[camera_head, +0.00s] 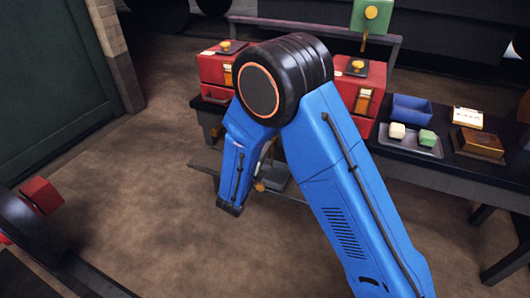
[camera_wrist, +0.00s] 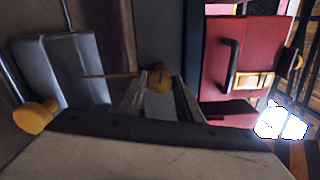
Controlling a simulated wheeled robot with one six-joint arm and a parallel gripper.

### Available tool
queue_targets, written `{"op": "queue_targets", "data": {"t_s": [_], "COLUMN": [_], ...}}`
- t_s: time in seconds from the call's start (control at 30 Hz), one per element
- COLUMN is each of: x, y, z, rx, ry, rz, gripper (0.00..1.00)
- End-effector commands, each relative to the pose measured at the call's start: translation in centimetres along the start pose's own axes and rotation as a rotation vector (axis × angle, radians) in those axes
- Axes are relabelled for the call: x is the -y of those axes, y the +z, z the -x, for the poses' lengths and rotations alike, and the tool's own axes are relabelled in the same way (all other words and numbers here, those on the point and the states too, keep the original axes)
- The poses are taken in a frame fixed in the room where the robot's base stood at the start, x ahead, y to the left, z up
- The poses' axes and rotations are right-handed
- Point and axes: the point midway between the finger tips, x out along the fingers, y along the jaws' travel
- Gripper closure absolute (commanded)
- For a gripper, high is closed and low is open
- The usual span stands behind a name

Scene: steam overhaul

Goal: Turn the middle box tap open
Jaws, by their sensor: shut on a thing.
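In the wrist view, which is turned on its side, a yellow tap knob (camera_wrist: 159,80) with a thin rod sits between the fingertips of my gripper (camera_wrist: 157,84). My gripper is shut on it. A red box (camera_wrist: 222,50) with a black handle and a yellow-framed plate is to the right of the knob. In the head view my arm hides the middle of the bench, so the middle box and my fingertips are not clear there. A red box with a yellow knob on top stands at the left (camera_head: 213,68), and another at the right (camera_head: 352,92).
A second yellow knob (camera_wrist: 35,116) and a grey tray-like thing (camera_wrist: 85,70) lie left in the wrist view. The dark bench (camera_head: 450,173) holds a blue bin (camera_head: 412,108) and a tray with two blocks (camera_head: 410,146). Brown floor (camera_head: 130,200) is open at the left.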

Motion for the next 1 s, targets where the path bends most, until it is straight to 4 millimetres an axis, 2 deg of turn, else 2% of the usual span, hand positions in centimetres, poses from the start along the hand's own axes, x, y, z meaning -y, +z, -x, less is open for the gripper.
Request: {"op": "queue_targets", "data": {"t_s": [0.4, 0.97, 1.0], "x": [-0.15, -0.19, -0.19], "y": [0.07, 0.07, 0.06], "z": [0.07, 0.08, 0.08], "rx": [0.002, 0.003, 0.003], "ry": [0.001, 0.002, 0.002], "rz": [0.186, 0.211, 0.211], "gripper": [0.90, 0.90, 0.58]}}
